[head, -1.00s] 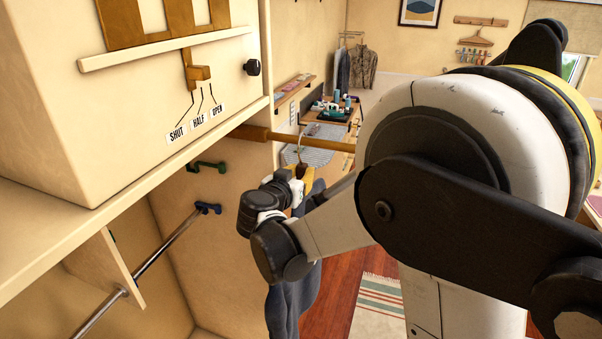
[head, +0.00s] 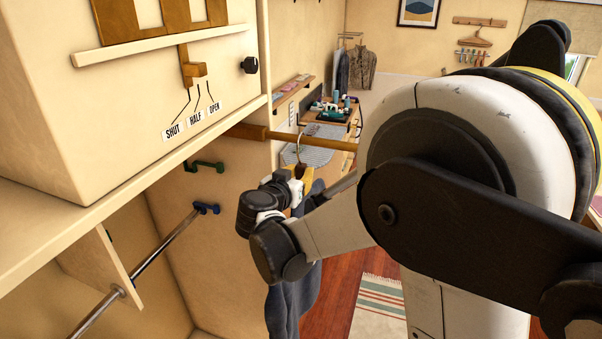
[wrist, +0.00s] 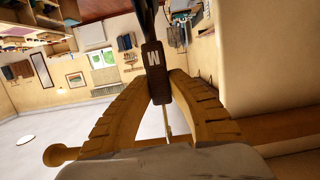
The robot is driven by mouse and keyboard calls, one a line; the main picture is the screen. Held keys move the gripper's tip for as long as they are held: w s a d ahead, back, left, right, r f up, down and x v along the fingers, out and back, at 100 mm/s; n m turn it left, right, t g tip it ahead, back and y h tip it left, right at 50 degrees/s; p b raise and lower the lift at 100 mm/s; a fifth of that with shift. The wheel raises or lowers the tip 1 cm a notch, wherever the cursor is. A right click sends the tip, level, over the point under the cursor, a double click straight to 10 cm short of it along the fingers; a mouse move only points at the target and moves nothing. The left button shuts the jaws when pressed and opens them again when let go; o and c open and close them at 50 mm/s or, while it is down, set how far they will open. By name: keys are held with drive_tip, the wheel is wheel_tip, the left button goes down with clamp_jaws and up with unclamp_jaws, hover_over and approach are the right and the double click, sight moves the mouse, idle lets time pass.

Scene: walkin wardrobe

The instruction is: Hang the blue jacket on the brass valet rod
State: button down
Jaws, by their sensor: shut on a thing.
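The brass valet rod (head: 340,146) sticks out to the right from the wardrobe side; its knobbed end (wrist: 56,155) shows in the wrist view. The blue jacket (head: 291,300) hangs below my gripper (head: 298,186), partly hidden by my arm. My gripper is shut on the neck of the jacket's hanger, and its yellow fingers flank a dark tag marked M (wrist: 153,60) in the wrist view. The hanger's thin metal hook (head: 301,145) stands at the rod's height and overlaps it in the head view. I cannot tell whether it is around the rod or beside it.
A cream cabinet with SHUT, HALF and OPEN labels (head: 196,119) overhangs at the left. A steel rail (head: 165,245) with a blue bracket lies below it. A desk with small items (head: 325,130) stands behind. A striped rug (head: 378,305) lies on the floor.

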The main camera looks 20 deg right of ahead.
drive_tip(key=c, duration=1.3)
unclamp_jaws()
drive_tip(key=shift+f, duration=0.15)
drive_tip(key=v, duration=1.1)
drive_tip(key=s+d+f+n+g+y+b, duration=0.1)
drive_tip(key=s+d+f+g+b, duration=0.2)
drive_tip(key=f+b, duration=0.35)
drive_tip(key=s+d+f+n+y+b, duration=0.1)
drive_tip(key=s+d+f+y+b, duration=0.1)
drive_tip(key=s+f+b, duration=0.45)
drive_tip(key=s+d+f+n+g+y+b, duration=0.1)
drive_tip(key=s+d+f+n+g+b, duration=0.2)
drive_tip(key=f, duration=0.6)
drive_tip(key=s+a+f+y+b, duration=0.1)
drive_tip(key=s+f+b, duration=0.2)
drive_tip(key=f+b, duration=0.2)
drive_tip(key=s+a+f+n+y+b, duration=0.1)
drive_tip(key=s+f+y+b, duration=0.1)
drive_tip(key=f+b, duration=0.3)
drive_tip(key=s+a+f+n+y+b, duration=0.1)
drive_tip(key=s+f+y+b, duration=0.1)
drive_tip(key=s+f+b, duration=0.3)
drive_tip(key=shift+a+f+t+b, duration=0.1)
drive_tip(key=shift+f+t+b, duration=0.2)
drive_tip(key=shift+f, duration=0.55)
